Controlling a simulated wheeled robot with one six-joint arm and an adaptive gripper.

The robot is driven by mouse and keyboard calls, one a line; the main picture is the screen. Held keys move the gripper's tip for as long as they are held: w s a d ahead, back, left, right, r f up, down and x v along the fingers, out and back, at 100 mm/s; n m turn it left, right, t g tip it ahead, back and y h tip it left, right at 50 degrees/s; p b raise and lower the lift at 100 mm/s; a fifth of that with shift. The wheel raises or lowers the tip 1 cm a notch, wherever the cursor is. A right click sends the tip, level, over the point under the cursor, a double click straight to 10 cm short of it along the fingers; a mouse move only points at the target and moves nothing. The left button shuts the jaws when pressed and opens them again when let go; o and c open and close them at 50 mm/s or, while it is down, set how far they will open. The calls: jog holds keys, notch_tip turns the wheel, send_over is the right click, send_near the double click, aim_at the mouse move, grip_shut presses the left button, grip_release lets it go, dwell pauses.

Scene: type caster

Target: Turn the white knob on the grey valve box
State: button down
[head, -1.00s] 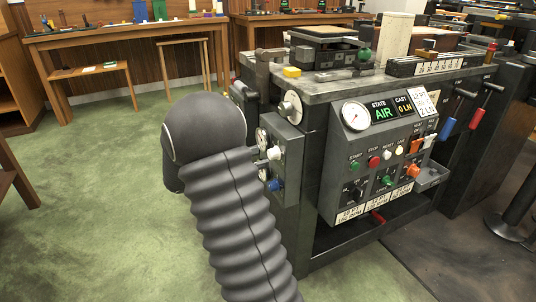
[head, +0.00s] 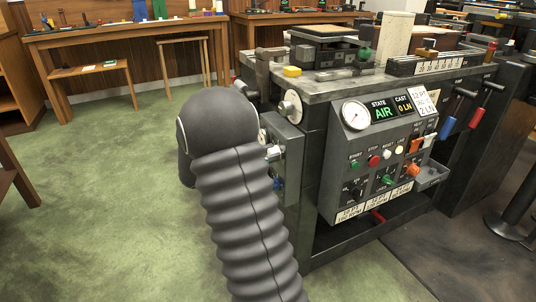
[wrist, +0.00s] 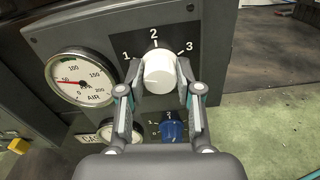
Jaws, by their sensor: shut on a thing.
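The white knob (wrist: 159,74) is on the grey valve box (wrist: 215,40), under the marks 1, 2 and 3, in the wrist view. My gripper (wrist: 160,82) is shut on the white knob, one finger on each side of it. The knob's pointer is hidden, so its setting cannot be told. In the head view, the valve box (head: 291,150) is on the left side of the machine, partly behind my arm, and the white knob (head: 273,153) shows at my arm's edge. My gripper's fingers are hidden there.
A blue knob (wrist: 174,131) sits just below the white knob, and an air gauge (wrist: 81,79) is to its left. The machine's front panel (head: 385,140) carries several buttons and switches. Green floor (head: 90,220) is clear at the left.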

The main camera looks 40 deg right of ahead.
jog(key=shift+f+m+b, duration=0.1)
jog(key=shift+m+b, duration=0.2)
jog(key=m+b, duration=1)
jog(key=b, duration=0.1)
jog(key=shift+s, duration=0.1)
dwell(0.3)
jog(key=c, duration=0.8)
grip_release()
jog(key=shift+o, duration=0.2)
jog(key=v, duration=1.2)
